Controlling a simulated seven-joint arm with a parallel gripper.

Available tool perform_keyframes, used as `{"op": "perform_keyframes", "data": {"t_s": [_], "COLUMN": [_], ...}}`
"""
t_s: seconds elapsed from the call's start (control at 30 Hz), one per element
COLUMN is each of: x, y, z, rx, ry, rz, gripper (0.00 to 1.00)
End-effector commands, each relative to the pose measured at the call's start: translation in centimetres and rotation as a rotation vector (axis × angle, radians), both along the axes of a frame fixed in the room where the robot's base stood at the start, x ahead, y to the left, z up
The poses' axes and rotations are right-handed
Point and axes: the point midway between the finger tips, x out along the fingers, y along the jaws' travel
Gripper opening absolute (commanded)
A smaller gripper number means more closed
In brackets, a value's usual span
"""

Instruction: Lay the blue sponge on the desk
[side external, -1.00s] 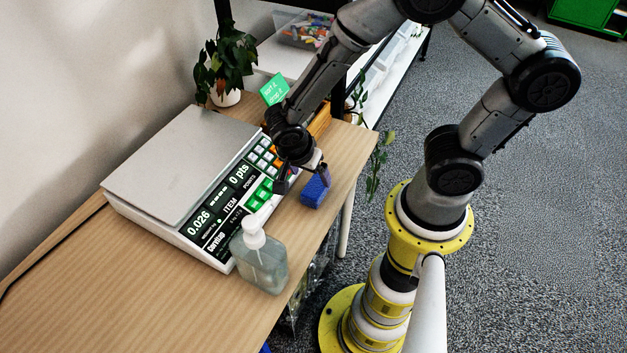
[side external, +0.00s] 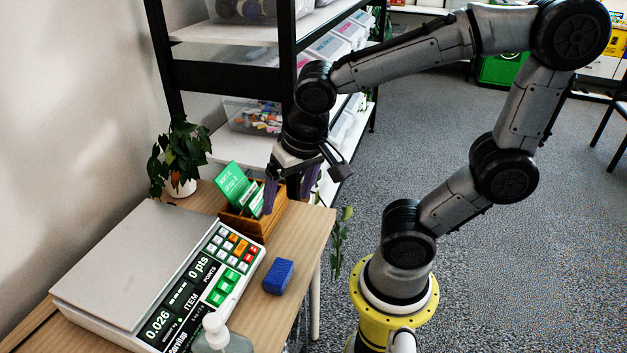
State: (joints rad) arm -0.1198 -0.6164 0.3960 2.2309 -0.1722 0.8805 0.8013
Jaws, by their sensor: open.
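The blue sponge (side external: 278,276) lies on the wooden desk (side external: 318,222), just right of the scale's keypad and near the desk's right edge. Nothing touches it from above. My gripper (side external: 290,196) is open and empty. It is raised well above the desk, up and behind the sponge in the side external view, in front of the wooden card box. The fingers point down.
A scale (side external: 130,262) with a keypad and display fills the desk's left part. A pump bottle (side external: 217,335) stands at the front. A wooden box (side external: 250,222) with green cards and a potted plant (side external: 180,160) stand behind. A shelf (side external: 225,75) rises at the back.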

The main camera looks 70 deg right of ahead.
Motion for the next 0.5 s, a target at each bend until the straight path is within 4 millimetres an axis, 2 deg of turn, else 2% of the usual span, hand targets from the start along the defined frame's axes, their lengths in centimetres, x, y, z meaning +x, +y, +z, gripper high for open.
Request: {"op": "perform_keyframes", "data": {"t_s": [0.03, 0.2, 0.33, 0.5], "x": [-0.9, -3.3, -4.4, -5.0], "y": [-0.1, 0.0, 0.2, 0.4], "z": [1.1, 3.3, 4.0, 4.3], "rx": [-0.005, -0.054, -0.095, -0.121], "ry": [-0.033, -0.116, -0.163, -0.185], "rz": [0.081, 0.356, 0.494, 0.566], "gripper": [0.89, 0.89, 0.89, 0.89]}}
